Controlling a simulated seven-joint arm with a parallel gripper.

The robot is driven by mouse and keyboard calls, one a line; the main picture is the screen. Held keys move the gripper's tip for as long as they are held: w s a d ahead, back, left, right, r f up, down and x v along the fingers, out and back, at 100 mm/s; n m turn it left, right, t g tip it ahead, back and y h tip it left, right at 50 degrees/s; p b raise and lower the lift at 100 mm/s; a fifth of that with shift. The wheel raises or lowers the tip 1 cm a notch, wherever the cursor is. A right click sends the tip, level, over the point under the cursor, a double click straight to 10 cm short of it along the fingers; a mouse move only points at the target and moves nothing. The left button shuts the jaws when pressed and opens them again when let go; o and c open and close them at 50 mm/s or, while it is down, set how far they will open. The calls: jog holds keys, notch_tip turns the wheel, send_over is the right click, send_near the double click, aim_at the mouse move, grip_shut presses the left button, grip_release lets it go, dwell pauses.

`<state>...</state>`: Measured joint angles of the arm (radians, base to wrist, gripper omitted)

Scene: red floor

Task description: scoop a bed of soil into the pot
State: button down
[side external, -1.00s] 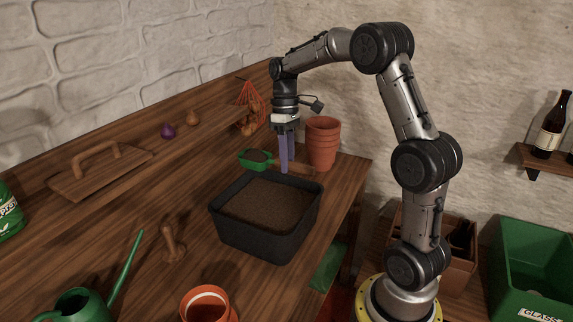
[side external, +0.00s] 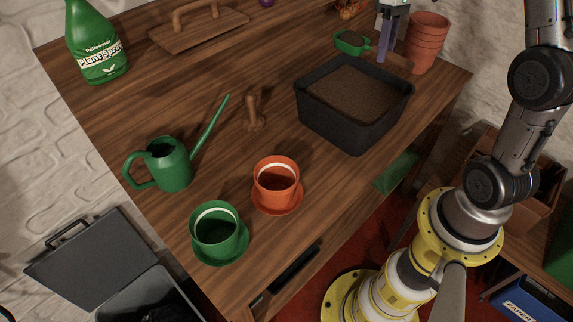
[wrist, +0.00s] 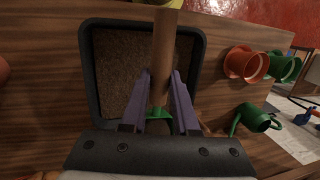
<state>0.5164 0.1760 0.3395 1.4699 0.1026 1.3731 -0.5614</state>
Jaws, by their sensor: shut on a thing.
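A green scoop (side external: 352,42) with a wooden handle is beyond the black tub (side external: 343,122) in the side view. My gripper (side external: 381,55) is shut on its handle, which also shows between the purple fingers (wrist: 160,80) in the wrist view (wrist: 166,50). I cannot tell whether the scoop touches the table or holds anything. The tub holds a fairly level bed of brown soil (side external: 358,92). An orange pot (side external: 276,182) and a green pot (side external: 218,232) stand upright on saucers nearer the camera. The orange pot's inside looks dark; its contents are unclear.
A green watering can (side external: 168,165) and a wooden dibber (side external: 254,115) stand left of the tub. Stacked terracotta pots (side external: 427,42) stand close right of my gripper. A spray bottle (side external: 95,45) and wooden float (side external: 200,30) are at the back left. Table between them is clear.

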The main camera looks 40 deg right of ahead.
dwell(0.5)
jog(key=shift+w+f+m, duration=0.1)
jog(key=shift+w+m, duration=0.1)
jog(key=shift+m, duration=0.1)
jog(key=s+a+f+n+g+y, duration=0.2)
jog(key=a+y, duration=0.1)
jog(key=a, duration=0.7)
jog(key=s+a+f+n+g+y, duration=0.2)
jog(key=s+a+f+y, duration=0.1)
jog(key=a, duration=0.7)
jog(key=s+a+f+n+g+y, duration=0.2)
jog(key=a+f+y, duration=0.1)
jog(key=a, duration=0.7)
jog(key=shift+s+a+n+g+y, duration=0.3)
jog(key=shift+s+y, duration=0.05)
jog(key=shift+y, duration=0.45)
dwell(0.9)
